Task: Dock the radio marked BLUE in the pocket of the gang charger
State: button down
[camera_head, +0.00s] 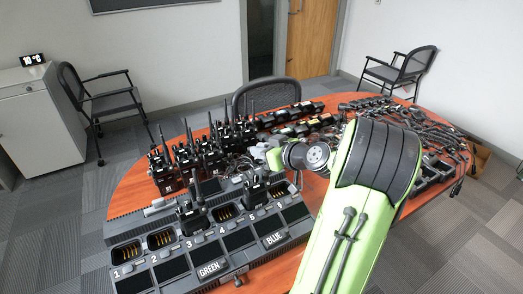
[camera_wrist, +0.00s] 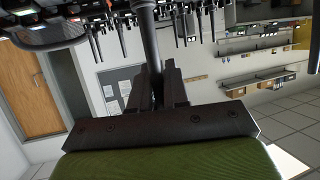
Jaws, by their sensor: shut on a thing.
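The grey gang charger (camera_head: 190,258) lies along the near edge of the table, with numbered pockets. Another black radio (camera_head: 256,190) is at the pocket in line with the BLUE label, below my gripper (camera_head: 262,154). I cannot tell whether it is seated. In the wrist view my gripper (camera_wrist: 156,80) is shut on a black rod, apparently the radio's antenna (camera_wrist: 148,35). The radio's own marking is unreadable.
Several radios (camera_head: 205,152) stand behind the charger on the orange table (camera_head: 135,190). Battery packs and cables (camera_head: 420,140) crowd its far and right parts. My green arm hides the right front. Chairs (camera_head: 105,95) stand around. The empty charger pockets (camera_head: 160,240) show gold contacts.

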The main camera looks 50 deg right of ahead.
jog(key=c, duration=1)
grip_release()
jog(key=shift+c, duration=0.2)
jog(key=p+v, duration=0.1)
jog(key=v, duration=1.4)
jog(key=shift+s+p, duration=0.35)
jog(key=shift+p, duration=0.05)
jog(key=shift+a+r, duration=0.1)
jog(key=shift+r, duration=0.05)
jog(key=w+a+n+g+y+p, duration=0.1)
jog(key=w+a+g+p, duration=0.15)
jog(key=a, duration=0.65)
jog(key=w+a+n+g+y+p, duration=0.1)
jog(key=w+a+g, duration=0.25)
jog(key=a, duration=0.55)
jog(key=s+a+r+m+g+h+p, duration=0.1)
jog(key=s+a+r, duration=0.3)
jog(key=s+a, duration=0.6)
jog(key=shift+s+a+m+g+h+p, duration=0.3)
jog(key=shift+a+g+p, duration=0.2)
jog(key=shift+p, duration=0.4)
